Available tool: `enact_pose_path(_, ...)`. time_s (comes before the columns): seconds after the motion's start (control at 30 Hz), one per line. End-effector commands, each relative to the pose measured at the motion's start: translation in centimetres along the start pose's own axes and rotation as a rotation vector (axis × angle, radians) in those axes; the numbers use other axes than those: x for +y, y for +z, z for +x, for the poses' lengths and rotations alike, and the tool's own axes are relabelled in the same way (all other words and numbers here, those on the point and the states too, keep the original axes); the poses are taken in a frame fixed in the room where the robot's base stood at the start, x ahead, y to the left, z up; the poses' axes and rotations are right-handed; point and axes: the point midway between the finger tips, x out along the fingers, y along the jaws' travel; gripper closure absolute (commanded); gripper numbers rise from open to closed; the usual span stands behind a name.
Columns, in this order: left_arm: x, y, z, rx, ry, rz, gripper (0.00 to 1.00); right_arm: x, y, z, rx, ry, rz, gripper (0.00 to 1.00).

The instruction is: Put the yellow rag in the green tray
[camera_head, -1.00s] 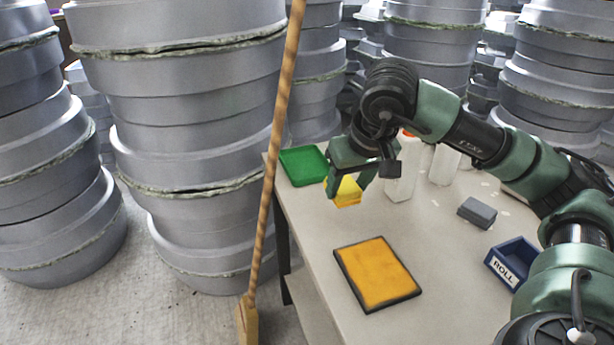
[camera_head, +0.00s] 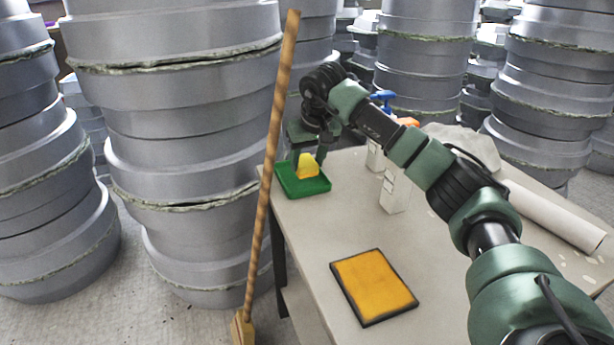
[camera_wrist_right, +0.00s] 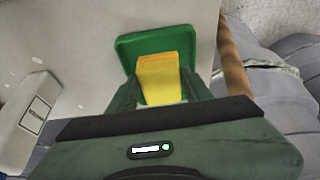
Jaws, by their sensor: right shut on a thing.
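The yellow rag (camera_head: 307,166) is between the fingers of my right gripper (camera_head: 308,162), which is shut on it. The rag is over the green tray (camera_head: 289,186) at the far left corner of the table. In the right wrist view the rag (camera_wrist_right: 158,76) shows in front of the green tray (camera_wrist_right: 128,46), within its outline. I cannot tell whether the rag touches the tray floor. My left gripper is not in view.
An orange pad with a dark frame (camera_head: 374,286) lies on the near part of the table (camera_head: 330,226). White bottles (camera_head: 394,193) stand right of the tray. A wooden broom handle (camera_head: 272,150) rises close beside the table's left edge. A white roll (camera_head: 555,215) lies at the right.

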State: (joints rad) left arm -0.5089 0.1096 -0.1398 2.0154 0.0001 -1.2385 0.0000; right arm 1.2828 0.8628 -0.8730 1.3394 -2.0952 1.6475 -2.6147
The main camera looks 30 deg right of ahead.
Motion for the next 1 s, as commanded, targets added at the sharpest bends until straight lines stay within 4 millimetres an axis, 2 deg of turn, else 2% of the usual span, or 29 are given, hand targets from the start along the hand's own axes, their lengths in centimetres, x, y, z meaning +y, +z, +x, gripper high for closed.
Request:
enact_pose_path(0.13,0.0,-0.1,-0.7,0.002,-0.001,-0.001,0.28,0.1,0.4,1.1,0.003,0.000,0.002,0.89)
enact_pose_path(0.33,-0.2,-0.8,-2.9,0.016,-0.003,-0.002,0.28,0.1,1.6,3.9,0.001,-0.001,0.003,0.89)
enact_pose_path(0.5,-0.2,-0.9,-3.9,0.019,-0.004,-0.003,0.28,0.1,1.4,4.3,0.004,-0.002,0.003,0.89)
enact_pose_path(0.83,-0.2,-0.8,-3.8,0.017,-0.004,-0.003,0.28,0.1,1.5,4.6,0.003,-0.001,0.003,0.89)
enact_pose_path(0.87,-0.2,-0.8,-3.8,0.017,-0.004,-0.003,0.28,0.1,1.5,4.6,0.004,-0.001,0.003,0.43)
enact_pose_path(0.9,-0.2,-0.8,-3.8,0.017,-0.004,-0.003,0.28,0.1,1.5,4.6,0.004,-0.001,0.003,0.31)
enact_pose_path(1.0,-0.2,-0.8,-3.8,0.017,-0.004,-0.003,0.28,0.1,1.5,4.6,0.003,-0.001,0.003,0.29)
